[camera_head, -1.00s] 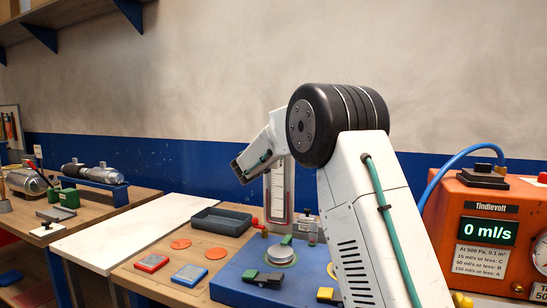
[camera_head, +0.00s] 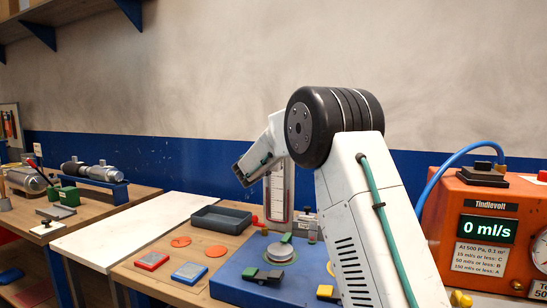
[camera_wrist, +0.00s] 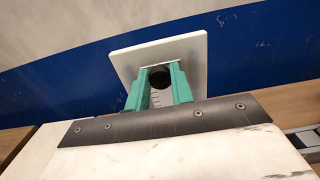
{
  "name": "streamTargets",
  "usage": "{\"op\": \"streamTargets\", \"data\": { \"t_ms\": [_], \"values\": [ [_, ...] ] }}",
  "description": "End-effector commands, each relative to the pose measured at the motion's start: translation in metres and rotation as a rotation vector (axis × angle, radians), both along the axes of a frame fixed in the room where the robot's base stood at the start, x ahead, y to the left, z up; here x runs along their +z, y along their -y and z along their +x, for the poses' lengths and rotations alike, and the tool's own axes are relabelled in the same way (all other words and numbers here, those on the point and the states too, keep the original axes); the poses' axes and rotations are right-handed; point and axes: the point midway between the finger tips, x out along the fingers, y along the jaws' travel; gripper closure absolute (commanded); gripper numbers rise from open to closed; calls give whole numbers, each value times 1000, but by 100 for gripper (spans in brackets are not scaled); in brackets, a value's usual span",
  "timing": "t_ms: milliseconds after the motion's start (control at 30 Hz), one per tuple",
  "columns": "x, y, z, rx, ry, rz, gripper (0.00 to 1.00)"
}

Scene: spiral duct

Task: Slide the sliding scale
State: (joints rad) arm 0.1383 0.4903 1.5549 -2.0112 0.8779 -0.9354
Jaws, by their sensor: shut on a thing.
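The sliding scale (camera_head: 279,191) is a white upright strip with dark tick marks, standing at the back of the blue base board (camera_head: 232,287). Its top is hidden behind my arm's end in the head view. My gripper is shut on the scale. A white square plate (camera_wrist: 195,47) shows beyond the fingertips. In the head view the fingers themselves are hidden.
A round metal piece (camera_head: 280,253) and clamps with black and green parts sit on the blue board. A grey tray (camera_head: 220,220), orange discs and red and blue blocks lie to the left. An orange meter box (camera_head: 500,220) reading 0 ml/s stands at the right.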

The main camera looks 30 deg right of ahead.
Motion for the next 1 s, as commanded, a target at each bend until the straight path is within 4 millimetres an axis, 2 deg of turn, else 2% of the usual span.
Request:
{"op": "streamTargets", "data": {
  "t_ms": [67, 100, 133, 167, 500, 800, 1000],
  "values": [
    [0, 0, 0, 1, 0, 0, 100],
    [0, 0, 0, 1, 0, 0, 66],
    [0, 0, 0, 1, 0, 0, 58],
    [0, 0, 0, 1, 0, 0, 55],
    [1, -4, -3, 0, 0, 0, 55],
    [1, -43, -33, 2, 0, 1, 55],
    [0, -60, -46, 2, -1, 1, 55]
  ]
}}
